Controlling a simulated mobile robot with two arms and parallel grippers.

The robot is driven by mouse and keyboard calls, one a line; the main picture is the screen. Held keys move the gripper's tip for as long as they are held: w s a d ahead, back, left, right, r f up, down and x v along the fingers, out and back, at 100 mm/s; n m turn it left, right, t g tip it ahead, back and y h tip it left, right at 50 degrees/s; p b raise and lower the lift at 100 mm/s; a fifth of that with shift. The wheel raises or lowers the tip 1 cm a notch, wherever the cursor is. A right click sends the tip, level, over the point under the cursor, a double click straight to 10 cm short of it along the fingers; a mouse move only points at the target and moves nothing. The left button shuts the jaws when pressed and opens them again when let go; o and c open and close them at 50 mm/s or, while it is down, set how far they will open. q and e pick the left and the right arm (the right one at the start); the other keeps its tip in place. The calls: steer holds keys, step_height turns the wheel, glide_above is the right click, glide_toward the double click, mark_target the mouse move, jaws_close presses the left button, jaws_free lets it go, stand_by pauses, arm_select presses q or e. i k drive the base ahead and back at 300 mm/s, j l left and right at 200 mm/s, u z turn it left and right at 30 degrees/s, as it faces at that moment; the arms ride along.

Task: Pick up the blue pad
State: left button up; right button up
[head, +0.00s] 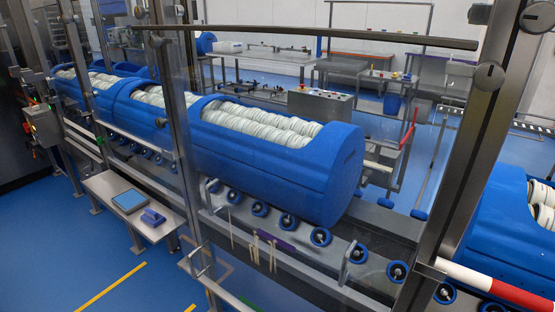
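A flat, square blue pad (129,201) with a lighter, greyish top lies on a small grey bench (105,185) at the left. A smaller dark blue block (152,217) sits on the same bench, just to the right of and nearer than the pad. I cannot tell whether this block also counts as a pad. Neither of my grippers is in view, and nothing is seen touching the pad.
Large blue tubs (285,165) filled with white discs stand on a roller conveyor (290,225) behind the bench. A metal-framed clear guard (180,130) crosses the near side. A red and white bar (495,285) juts in at right. Blue floor (60,260) is open at lower left.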

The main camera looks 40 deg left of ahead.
mark_target(151, 217)
steer(key=u, duration=2.05)
steer(key=i+j+z, duration=0.15)
steer(key=i, duration=0.05)
